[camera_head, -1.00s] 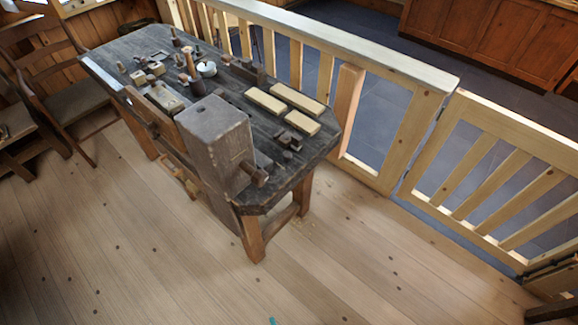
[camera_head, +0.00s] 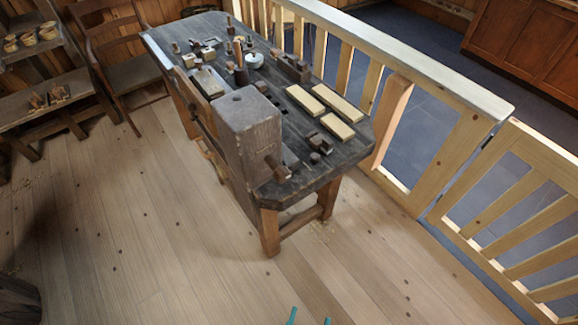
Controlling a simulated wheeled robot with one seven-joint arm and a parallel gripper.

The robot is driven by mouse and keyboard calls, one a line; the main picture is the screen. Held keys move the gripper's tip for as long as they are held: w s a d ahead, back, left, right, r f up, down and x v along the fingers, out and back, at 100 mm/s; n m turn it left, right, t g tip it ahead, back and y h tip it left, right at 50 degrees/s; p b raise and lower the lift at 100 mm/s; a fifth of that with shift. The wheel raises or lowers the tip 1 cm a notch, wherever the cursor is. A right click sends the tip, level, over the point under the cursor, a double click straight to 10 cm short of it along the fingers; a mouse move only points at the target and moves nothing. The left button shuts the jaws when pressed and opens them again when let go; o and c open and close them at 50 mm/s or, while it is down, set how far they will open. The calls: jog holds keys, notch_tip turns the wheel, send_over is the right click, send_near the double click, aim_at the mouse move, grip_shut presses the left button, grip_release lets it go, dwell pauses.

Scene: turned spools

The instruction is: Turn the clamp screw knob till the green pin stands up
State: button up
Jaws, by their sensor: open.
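A dark workbench (camera_head: 352,158) stands in the middle of the view. A large wooden vise-like block (camera_head: 246,135) is at its near end. A short brown wooden peg or handle (camera_head: 278,168) sticks out from the block's right side; I cannot tell if it is the clamp screw knob. I make out no green pin. Two teal tips, which look like the fingers of my gripper (camera_head: 309,319), show at the bottom edge, apart and with nothing seen between them. They are over the floor, well short of the bench in the picture.
Pale wooden blocks (camera_head: 338,126) and several small tools lie on the bench top. A light wooden railing (camera_head: 440,70) runs behind it on the right. A chair (camera_head: 134,73) and shelves (camera_head: 38,106) stand at left. The plank floor (camera_head: 160,230) in front is clear.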

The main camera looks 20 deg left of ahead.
jog(key=w+f+m+g, duration=0.1)
jog(key=w+f, duration=0.5)
jog(key=w, duration=0.4)
jog(key=n+g+y, duration=0.3)
jog(key=n+y, duration=0.6)
jog(key=y, duration=0.5)
send_near(275, 167)
jog(key=shift+w+d+f, duration=0.1)
jog(key=shift+w+f, duration=0.25)
jog(key=shift+f, duration=0.3)
jog(key=x, duration=1)
jog(key=shift+w+a+r, duration=0.1)
jog(key=shift+a, duration=0.1)
